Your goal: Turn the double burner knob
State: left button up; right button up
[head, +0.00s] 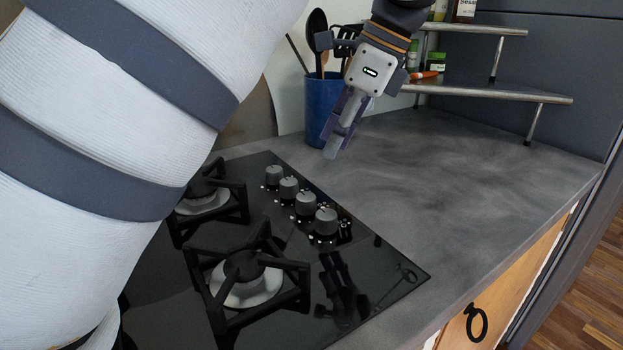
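Several dark grey round burner knobs stand in a diagonal row on the black glass hob (386,281): the far one (274,176), a second (288,189), a third (306,205) and the near one (326,222). I cannot tell which is the double burner knob; the markings beside them are too small to read. My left gripper (334,148) hangs above the counter behind the knobs, fingers pointing down and apart from the knobs. Its fingers overlap in this view, so their opening is unclear. I see nothing held. My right gripper is out of view.
Two burners with black pan supports, near (247,287) and far (204,199), stand left of the knobs. A blue utensil pot (318,109) stands behind my gripper. A stepped shelf (490,91) holds jars at the back. The grey counter (470,180) at right is clear.

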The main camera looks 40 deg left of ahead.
aim_at(306, 196)
pick_arm(q)
jog(key=x, duration=1.1)
jog(key=shift+s+d+p, duration=0.1)
jog(key=shift+s+p, duration=0.15)
jog(key=shift+p, duration=0.05)
jog(key=shift+c, duration=0.5)
